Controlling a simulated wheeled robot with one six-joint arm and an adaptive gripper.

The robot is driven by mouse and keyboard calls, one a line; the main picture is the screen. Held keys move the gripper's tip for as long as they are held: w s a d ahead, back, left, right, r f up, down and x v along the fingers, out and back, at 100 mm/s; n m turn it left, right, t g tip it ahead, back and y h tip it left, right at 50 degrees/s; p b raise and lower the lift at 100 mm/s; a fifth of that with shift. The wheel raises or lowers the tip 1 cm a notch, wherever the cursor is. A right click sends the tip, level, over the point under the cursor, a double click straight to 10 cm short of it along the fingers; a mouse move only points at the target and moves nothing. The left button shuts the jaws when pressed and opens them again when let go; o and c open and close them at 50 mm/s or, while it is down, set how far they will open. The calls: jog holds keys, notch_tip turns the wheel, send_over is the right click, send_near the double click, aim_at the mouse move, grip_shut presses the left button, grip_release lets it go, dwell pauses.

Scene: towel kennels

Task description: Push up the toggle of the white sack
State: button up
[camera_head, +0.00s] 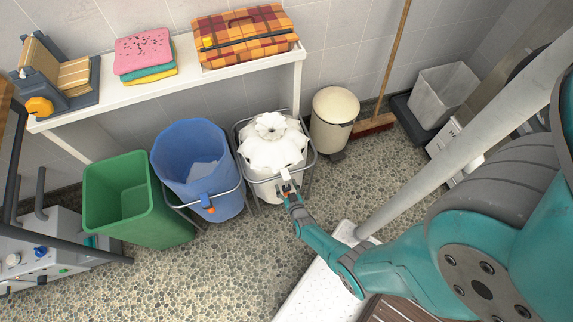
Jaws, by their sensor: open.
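The white sack (271,140) hangs in a grey metal frame on the floor, between a blue sack and a cream bin. My gripper (287,188) is open at the front of the white sack, at the end of my teal arm. At this size I cannot tell whether the fingers touch the toggle or are just below it.
A blue sack (190,160) with a blue-orange toggle and a green bin (128,208) stand left. A cream bin (333,112), a broom (374,123) and a grey bin (440,93) stand right. A white shelf (150,93) runs behind.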

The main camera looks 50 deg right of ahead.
aim_at(287, 179)
grip_shut()
jog(key=shift+r, duration=0.2)
jog(key=shift+d+r, duration=0.15)
jog(key=shift+r, duration=3.95)
grip_release()
jog(key=shift+s, duration=0.1)
